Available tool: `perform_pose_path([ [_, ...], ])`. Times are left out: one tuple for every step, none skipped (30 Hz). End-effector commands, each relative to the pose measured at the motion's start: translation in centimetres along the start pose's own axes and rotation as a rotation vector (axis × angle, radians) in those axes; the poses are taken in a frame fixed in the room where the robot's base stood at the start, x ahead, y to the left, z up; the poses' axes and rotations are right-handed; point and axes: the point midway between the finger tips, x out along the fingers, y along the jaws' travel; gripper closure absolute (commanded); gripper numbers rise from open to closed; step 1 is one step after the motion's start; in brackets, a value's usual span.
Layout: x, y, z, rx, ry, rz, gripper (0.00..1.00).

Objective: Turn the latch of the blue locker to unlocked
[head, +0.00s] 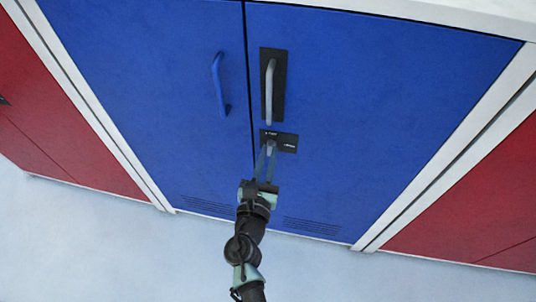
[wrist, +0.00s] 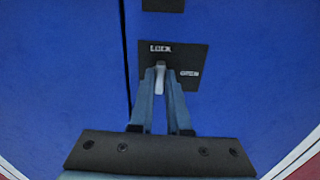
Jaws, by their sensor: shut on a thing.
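The blue locker (head: 390,110) has two doors. On its right door, below the handle, is a black latch plate (head: 287,142). In the wrist view the plate (wrist: 193,62) is marked LOCK at the top and OPEN at the right. The small light grey latch (wrist: 160,78) stands upright, its upper end just under the LOCK mark. My gripper (head: 267,150) reaches up from below, and its two fingers (wrist: 160,85) are shut on the latch, one on each side. The lower part of the latch is partly hidden between the fingers.
A long grey handle (head: 269,92) on a black plate is right above the latch plate. A blue handle (head: 219,84) is on the left door. Red lockers (head: 55,110) stand on both sides. The pale floor (head: 130,250) in front is clear.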

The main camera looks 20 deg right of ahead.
Motion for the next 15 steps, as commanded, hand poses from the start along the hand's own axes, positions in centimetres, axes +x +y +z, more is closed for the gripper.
perform_pose_path([
  [-0.02,0.03,-0.15,0.02,-0.001,0.001,1.0],
  [-0.02,0.02,-0.18,0.034,0.0,0.001,1.0],
  [-0.02,0.01,-0.21,0.056,0.0,0.001,1.0],
  [-0.02,0.01,-0.22,0.075,-0.001,0.002,1.0],
  [-0.02,0.02,-0.23,0.094,-0.001,0.002,1.0],
  [-0.03,0.02,-0.28,0.123,-0.001,0.002,1.0],
  [-0.04,0.01,-0.31,0.147,0.0,0.002,1.0],
  [-0.04,-0.01,-0.32,0.17,-0.001,0.002,1.0],
  [-0.03,-0.05,-0.33,0.207,-0.001,0.002,1.0],
  [-0.04,-0.06,-0.35,0.232,-0.001,0.002,1.0],
  [-0.05,-0.06,-0.39,0.261,0.0,0.002,1.0],
  [-0.05,-0.06,-0.38,0.298,-0.001,0.002,1.0],
  [-0.04,-0.09,-0.38,0.328,-0.001,0.002,1.0],
  [-0.04,-0.12,-0.41,0.356,-0.001,0.001,1.0],
  [-0.03,-0.14,-0.41,0.395,-0.001,0.001,1.0],
])
